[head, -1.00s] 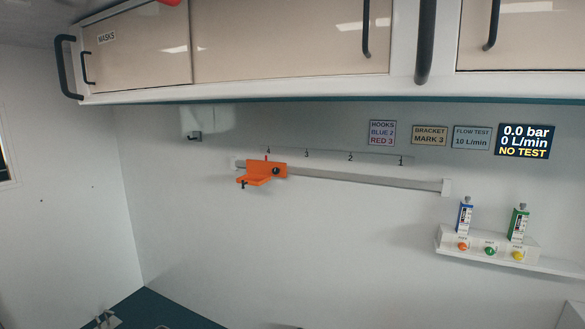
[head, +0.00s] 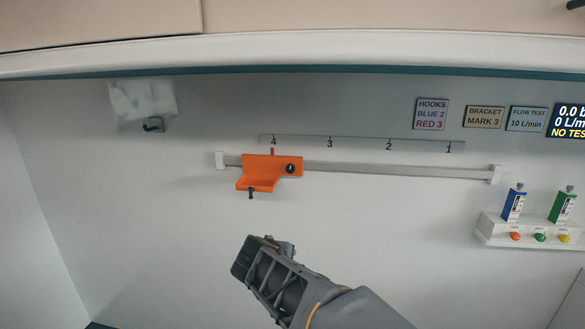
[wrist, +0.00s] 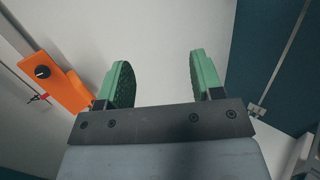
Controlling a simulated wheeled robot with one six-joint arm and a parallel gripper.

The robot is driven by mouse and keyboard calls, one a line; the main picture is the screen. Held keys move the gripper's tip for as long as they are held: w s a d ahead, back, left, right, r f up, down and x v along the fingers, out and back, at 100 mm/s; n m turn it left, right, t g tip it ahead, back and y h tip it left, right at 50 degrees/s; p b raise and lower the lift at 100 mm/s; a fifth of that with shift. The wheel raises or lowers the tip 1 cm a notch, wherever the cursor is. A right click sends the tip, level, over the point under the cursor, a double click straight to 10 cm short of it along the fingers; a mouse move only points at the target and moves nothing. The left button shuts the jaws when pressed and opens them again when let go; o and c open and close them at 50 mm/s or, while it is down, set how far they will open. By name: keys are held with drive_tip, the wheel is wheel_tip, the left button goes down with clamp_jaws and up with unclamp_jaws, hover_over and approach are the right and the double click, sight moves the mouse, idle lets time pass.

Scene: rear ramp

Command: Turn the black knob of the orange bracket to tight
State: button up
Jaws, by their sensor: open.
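The orange bracket (head: 260,176) sits on the wall rail, with its red pointer at mark 4. Its black knob (head: 290,169) is on the right part of its front face. The bracket (wrist: 60,85) also shows at the left of the wrist view, with the knob (wrist: 42,72) on its face. In the wrist view my gripper (wrist: 160,80) is open, its two green fingers wide apart with nothing between them. The bracket lies left of the fingers, apart from them. In the head view my arm is below the bracket and its fingers are not clearly seen.
The grey rail (head: 400,171) runs right from the bracket, below the number scale (head: 360,143). A sign (head: 484,117) reads "BRACKET MARK 3". A white flow unit (head: 530,232) is at the right. A cupboard edge (head: 300,52) overhangs above.

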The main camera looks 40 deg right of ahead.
drive_tip(key=w+d+r+n+t+h, duration=0.3)
drive_tip(key=w+d+r+n+h, duration=0.1)
drive_tip(key=w+d+r+n, duration=0.45)
drive_tip(key=n+t+h+p, duration=0.15)
drive_tip(key=n+t, duration=0.35)
drive_tip(key=n, duration=0.5)
approach(290, 170)
drive_tip(key=shift+n+y, duration=0.25)
drive_tip(key=p+x, duration=0.1)
drive_tip(key=x, duration=0.1)
drive_tip(key=p+x, duration=0.2)
drive_tip(key=x, duration=0.1)
drive_tip(key=p+x, duration=0.1)
drive_tip(key=x, duration=0.2)
drive_tip(key=shift+w+d+r, duration=0.1)
drive_tip(key=shift+d+r, duration=0.15)
drive_tip(key=shift+w+d+f+p, duration=0.1)
drive_tip(key=shift+w+d+p, duration=0.35)
drive_tip(key=shift+w, duration=0.1)
